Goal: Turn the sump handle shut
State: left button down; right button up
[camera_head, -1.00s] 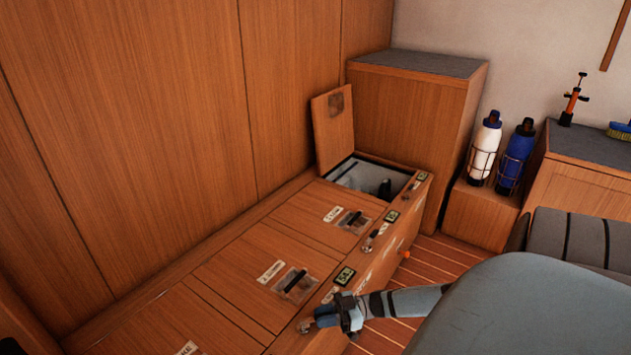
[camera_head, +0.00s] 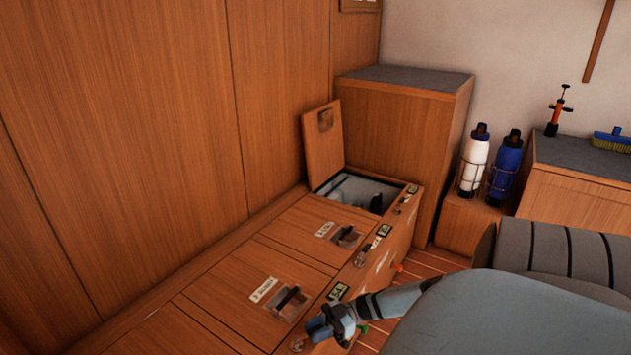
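Small metal handles sit along the front top edge of the wooden bench (camera_head: 226,268): a near one (camera_head: 297,344), a middle one (camera_head: 362,258) and a far one (camera_head: 399,207). The hatch labels are too small to read, so I cannot tell which is the sump handle. My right gripper (camera_head: 318,329), with blue fingers, is at the bench's front edge, just right of the near handle. I cannot tell whether it touches that handle or how wide its fingers are. My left gripper is not in view.
The far hatch lid (camera_head: 327,145) stands open over a pale compartment (camera_head: 352,191); nearer hatches are closed. Small displays (camera_head: 338,291) line the edge. An orange knob (camera_head: 398,267) is on the bench front. White (camera_head: 474,163) and blue (camera_head: 505,169) bottles stand beyond.

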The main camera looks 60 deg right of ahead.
jog(key=shift+o, duration=1.3)
jog(key=p+v, duration=0.1)
jog(key=v, duration=1.3)
jog(key=shift+p, duration=0.35)
